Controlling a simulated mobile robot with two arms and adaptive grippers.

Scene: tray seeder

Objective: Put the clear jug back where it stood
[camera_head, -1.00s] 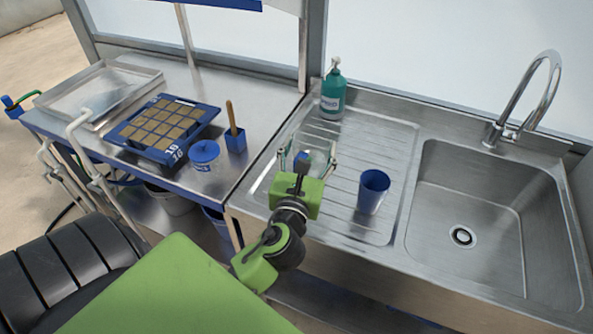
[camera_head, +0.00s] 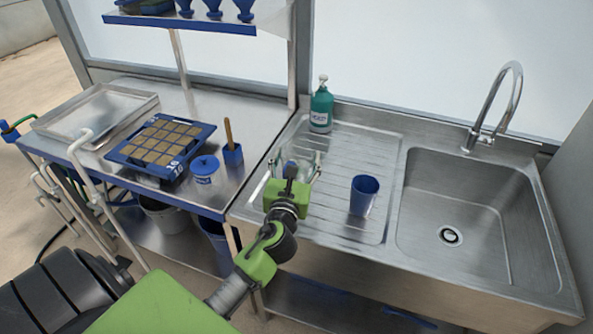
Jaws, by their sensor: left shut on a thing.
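The clear jug (camera_head: 299,161) is over the left part of the ridged drainboard (camera_head: 343,155), hard to make out because it is see-through and partly behind my gripper. My left gripper (camera_head: 292,166) is shut on the jug, with one finger on each side of it. The jug looks upright. Its base is hidden behind the gripper body, so I cannot tell whether it touches the drainboard. My right gripper is not in view.
A blue cup (camera_head: 364,195) stands right of the jug. A green pump bottle (camera_head: 321,109) stands at the back. The sink (camera_head: 450,237) is on the right.

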